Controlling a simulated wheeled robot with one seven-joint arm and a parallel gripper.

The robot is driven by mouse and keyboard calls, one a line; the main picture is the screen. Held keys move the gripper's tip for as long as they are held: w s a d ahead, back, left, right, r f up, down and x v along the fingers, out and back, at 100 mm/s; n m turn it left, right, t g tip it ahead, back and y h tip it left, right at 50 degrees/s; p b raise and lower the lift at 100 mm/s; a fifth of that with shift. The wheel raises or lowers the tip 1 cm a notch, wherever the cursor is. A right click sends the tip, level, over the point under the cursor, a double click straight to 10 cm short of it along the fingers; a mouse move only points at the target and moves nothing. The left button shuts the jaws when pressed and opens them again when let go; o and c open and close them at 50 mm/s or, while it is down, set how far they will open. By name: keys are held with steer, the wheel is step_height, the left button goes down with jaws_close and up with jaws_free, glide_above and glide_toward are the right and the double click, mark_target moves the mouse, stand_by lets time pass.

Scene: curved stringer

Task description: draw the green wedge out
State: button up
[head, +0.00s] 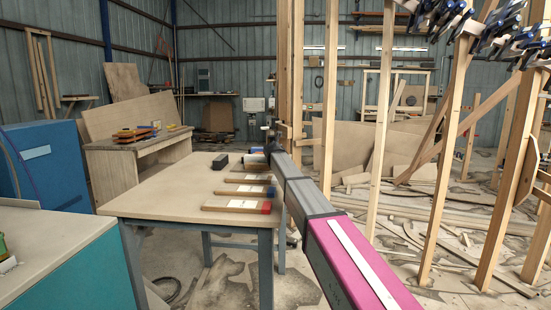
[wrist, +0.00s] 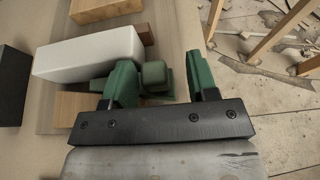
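In the wrist view, my gripper (wrist: 163,64) has its two dark green fingers spread apart. A green piece (wrist: 154,76) with a raised block-like end, which looks like the green wedge, stands between them, closer to the left finger. A gap shows between it and the right finger. More green shows left of the left finger, beside the lower edge of a white block (wrist: 88,54); how far it runs beneath the block is hidden. In the head view, my arm reaches over the table's right side, and I cannot make out the wedge there.
Several wooden boards with white labels and coloured ends, one red-ended (head: 238,205), lie on the table (head: 160,195). A black block (head: 220,161) stands at the table's back. Upright timber posts (head: 381,110) stand to the right. The table's front left is clear.

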steer(key=shift+s, duration=0.1)
steer(key=v, duration=1)
steer(key=shift+s, duration=0.3)
steer(key=shift+r, duration=0.1)
